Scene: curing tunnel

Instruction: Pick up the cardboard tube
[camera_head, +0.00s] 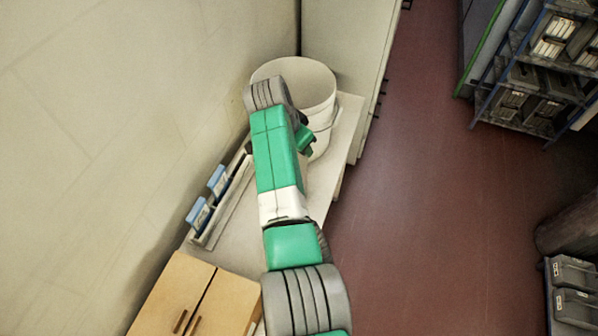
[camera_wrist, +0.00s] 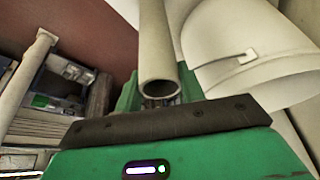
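The cardboard tube (camera_wrist: 156,45) is a pale beige hollow cylinder in the wrist view. Its open round end faces the camera, just beyond the dark bar across my gripper. My gripper (camera_wrist: 160,98) shows as a green body, with green parts on both sides behind the tube's end. Its fingertips are hidden, so I cannot tell whether they touch or grip the tube. In the head view my arm reaches over the bench to a white bucket, and I cannot make out the tube there.
The white bucket (camera_head: 300,82) stands on the pale bench (camera_head: 347,125) against a tall cabinet (camera_head: 350,40). A rack with blue-topped items (camera_head: 217,182) lies along the wall. A wooden cabinet (camera_head: 180,290) is in front. The red floor (camera_head: 420,200) at right is open, with shelving (camera_head: 530,75) beyond.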

